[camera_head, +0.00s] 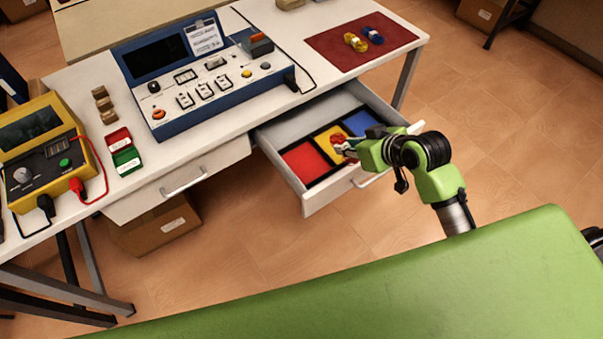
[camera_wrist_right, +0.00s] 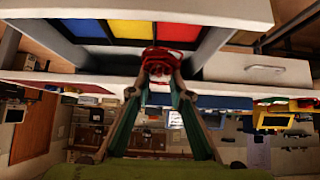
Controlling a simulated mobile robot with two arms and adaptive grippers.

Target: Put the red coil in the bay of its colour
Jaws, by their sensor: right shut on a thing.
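The red coil (camera_wrist_right: 162,58) is between the fingertips of my right gripper (camera_wrist_right: 160,72), which is shut on it. In the head view my right gripper (camera_head: 347,149) is at the open drawer (camera_head: 314,197), by the front of the yellow bay (camera_head: 331,145); the coil is mostly hidden there. The red bay (camera_head: 305,162) is to the left of the gripper and looks empty. The blue bay (camera_head: 359,122) is to the right. In the wrist view the coil shows against the yellow bay (camera_wrist_right: 132,29) and red bay (camera_wrist_right: 185,33). My left gripper is out of view.
A yellow coil (camera_head: 355,43) and a blue coil (camera_head: 373,35) lie on a dark red mat (camera_head: 335,45). A blue console (camera_head: 205,75) and a yellow meter (camera_head: 45,150) stand on the white bench. A closed drawer (camera_head: 180,180) is left of the open one.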

